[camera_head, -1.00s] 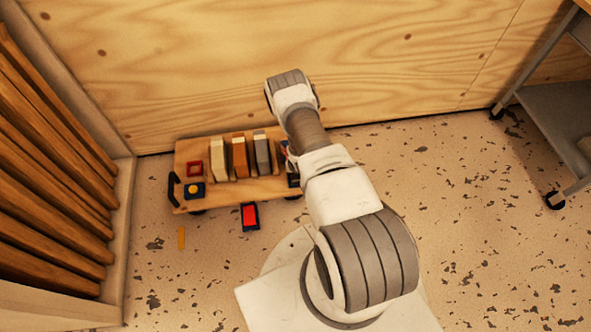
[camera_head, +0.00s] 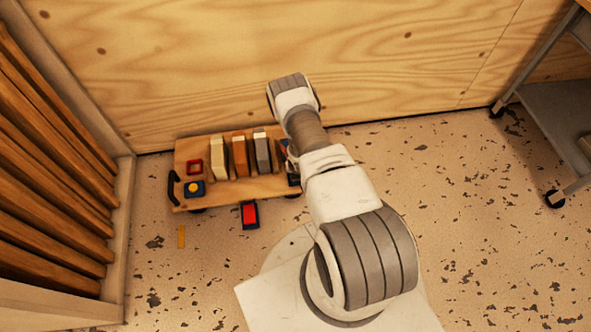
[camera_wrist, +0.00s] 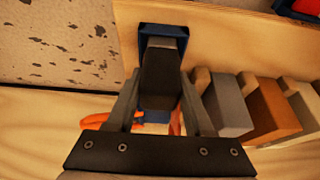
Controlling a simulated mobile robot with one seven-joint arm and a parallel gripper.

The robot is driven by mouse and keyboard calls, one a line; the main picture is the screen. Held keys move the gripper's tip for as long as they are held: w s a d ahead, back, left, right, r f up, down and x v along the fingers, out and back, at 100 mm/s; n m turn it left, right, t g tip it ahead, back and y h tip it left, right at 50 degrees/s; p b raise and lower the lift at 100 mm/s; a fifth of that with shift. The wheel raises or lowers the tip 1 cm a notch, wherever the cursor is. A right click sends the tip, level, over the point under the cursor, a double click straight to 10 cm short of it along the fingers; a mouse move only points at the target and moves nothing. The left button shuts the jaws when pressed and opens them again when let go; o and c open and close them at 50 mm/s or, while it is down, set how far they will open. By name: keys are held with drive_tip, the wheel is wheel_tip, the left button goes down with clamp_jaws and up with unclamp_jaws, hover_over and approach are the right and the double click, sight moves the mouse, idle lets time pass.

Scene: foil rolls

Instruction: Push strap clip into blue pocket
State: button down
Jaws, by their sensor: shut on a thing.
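In the wrist view my gripper (camera_wrist: 160,100) is shut on the dark strap clip (camera_wrist: 162,72). The clip is a long dark block between the two grey fingers. Its far end lies within the outline of the blue pocket (camera_wrist: 146,31), at the edge of the wooden board; how deep it sits I cannot tell. In the head view the pocket (camera_head: 293,181) shows partly at the cart's right end. My arm hides the clip and most of the gripper there.
The low wooden cart (camera_head: 225,193) carries cream (camera_head: 218,158), orange-brown (camera_head: 239,157) and grey (camera_head: 262,153) upright blocks left of my gripper. A red-and-blue piece (camera_head: 250,214) is at its front edge. A plywood wall (camera_head: 230,60) stands close behind.

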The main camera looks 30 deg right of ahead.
drive_tip(key=shift+f, duration=0.35)
drive_tip(key=shift+c, duration=1)
unclamp_jaws()
drive_tip(key=shift+r, duration=0.1)
drive_tip(key=shift+r+p, duration=2.85)
drive_tip(key=shift+r, duration=1.05)
drive_tip(key=shift+r, duration=0.1)
